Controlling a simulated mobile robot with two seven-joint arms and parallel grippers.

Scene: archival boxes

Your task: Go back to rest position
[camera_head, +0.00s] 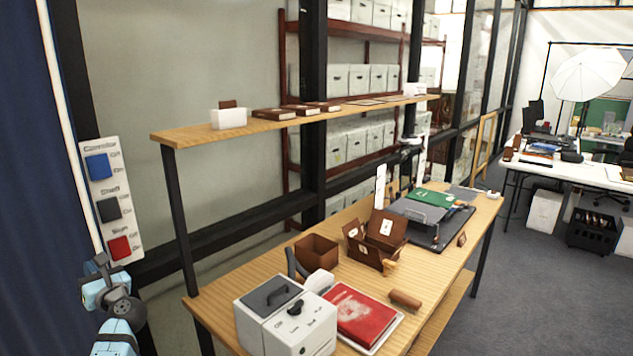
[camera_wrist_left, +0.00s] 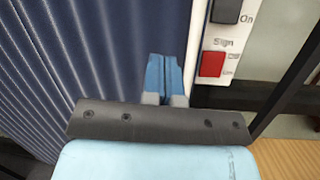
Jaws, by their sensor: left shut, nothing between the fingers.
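My left gripper (camera_head: 99,263) is at the lower left of the head view, just below a white switch panel (camera_head: 111,200) with blue, black and red rocker switches. In the left wrist view the blue fingers of my left gripper (camera_wrist_left: 165,60) are together, with nothing between them. The panel's red switch (camera_wrist_left: 212,64) shows to their right, apart from them in the picture. Whether the gripper touches the panel, I cannot tell. My right gripper is in neither view.
A dark blue curtain (camera_head: 40,180) hangs at the left. A wooden desk (camera_head: 225,287) with a raised shelf (camera_head: 190,134) stands to the right, holding a grey-white box device (camera_head: 285,318), a red book (camera_head: 358,314) and brown boxes (camera_head: 317,255). Grey floor (camera_head: 520,290) is open at the far right.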

